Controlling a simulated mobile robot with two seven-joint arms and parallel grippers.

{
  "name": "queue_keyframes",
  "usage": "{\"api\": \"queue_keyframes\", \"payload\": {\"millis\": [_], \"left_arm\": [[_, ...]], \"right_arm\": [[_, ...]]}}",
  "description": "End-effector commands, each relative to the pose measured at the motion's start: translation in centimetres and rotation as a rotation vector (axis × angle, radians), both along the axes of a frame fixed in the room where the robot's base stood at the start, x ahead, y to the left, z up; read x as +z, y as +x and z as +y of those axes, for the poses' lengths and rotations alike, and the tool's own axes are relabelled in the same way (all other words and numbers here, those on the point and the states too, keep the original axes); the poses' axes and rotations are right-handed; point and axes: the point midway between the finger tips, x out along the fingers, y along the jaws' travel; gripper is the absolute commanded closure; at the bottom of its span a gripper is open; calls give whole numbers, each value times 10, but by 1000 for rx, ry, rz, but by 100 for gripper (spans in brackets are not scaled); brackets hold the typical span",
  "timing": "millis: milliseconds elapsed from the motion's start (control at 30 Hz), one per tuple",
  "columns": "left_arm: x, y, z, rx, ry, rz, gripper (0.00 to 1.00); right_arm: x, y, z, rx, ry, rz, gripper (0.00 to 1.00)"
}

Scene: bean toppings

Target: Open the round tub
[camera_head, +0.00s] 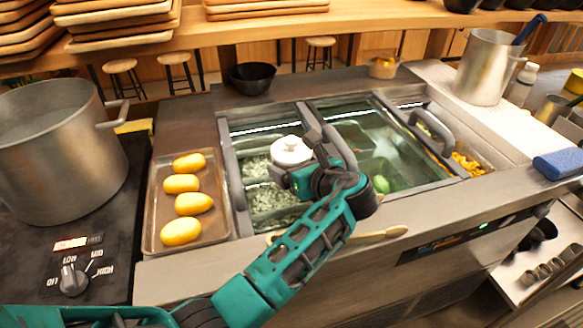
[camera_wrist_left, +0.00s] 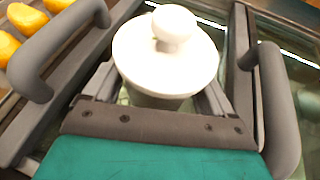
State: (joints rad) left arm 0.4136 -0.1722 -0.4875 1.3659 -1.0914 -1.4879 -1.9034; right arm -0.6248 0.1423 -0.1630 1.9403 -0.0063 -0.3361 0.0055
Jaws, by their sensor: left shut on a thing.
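The round tub (camera_wrist_left: 155,98) has a white lid (camera_wrist_left: 165,58) with a round knob on top. Its white lid also shows in the head view (camera_head: 291,151), over the left part of the counter's topping wells. In the left wrist view, the lid sits on the tub, with a grey band of the tub below its rim. My left gripper (camera_wrist_left: 155,88) is shut on the round tub, a finger on each side below the lid. Most of the tub's body is hidden by the lid and my gripper. My right gripper is not in view.
A tray of yellow potatoes (camera_head: 149,215) lies left of the wells. A big pot (camera_head: 55,150) stands on the stove. Glass covers with dark handles (camera_head: 432,131) lie over the wells. A wooden spoon (camera_head: 385,234) lies at the front edge. A black bowl (camera_head: 252,78) stands behind.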

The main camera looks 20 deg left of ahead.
Motion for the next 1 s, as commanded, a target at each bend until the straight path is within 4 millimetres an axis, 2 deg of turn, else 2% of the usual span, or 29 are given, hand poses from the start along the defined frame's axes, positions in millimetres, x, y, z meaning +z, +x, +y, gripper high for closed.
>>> {"api": "queue_keyframes", "payload": {"millis": [33, 167, 467, 633, 767, 867, 1000], "left_arm": [[0, 0, 0, 0, 0, 0, 41], [0, 0, 0, 0, 0, 0, 54], [3, 1, 0, 0, 0, -3, 54], [16, 1, 0, 1, -1, -6, 54], [40, 1, 0, 0, -3, -8, 54], [65, 1, 0, 0, -3, -9, 54], [108, 1, 0, 0, -4, -12, 54]], "right_arm": [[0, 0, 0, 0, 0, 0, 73], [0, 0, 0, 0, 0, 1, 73], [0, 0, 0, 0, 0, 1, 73], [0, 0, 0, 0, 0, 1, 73], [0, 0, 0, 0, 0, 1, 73], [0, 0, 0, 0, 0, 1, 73], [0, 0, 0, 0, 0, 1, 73]]}}
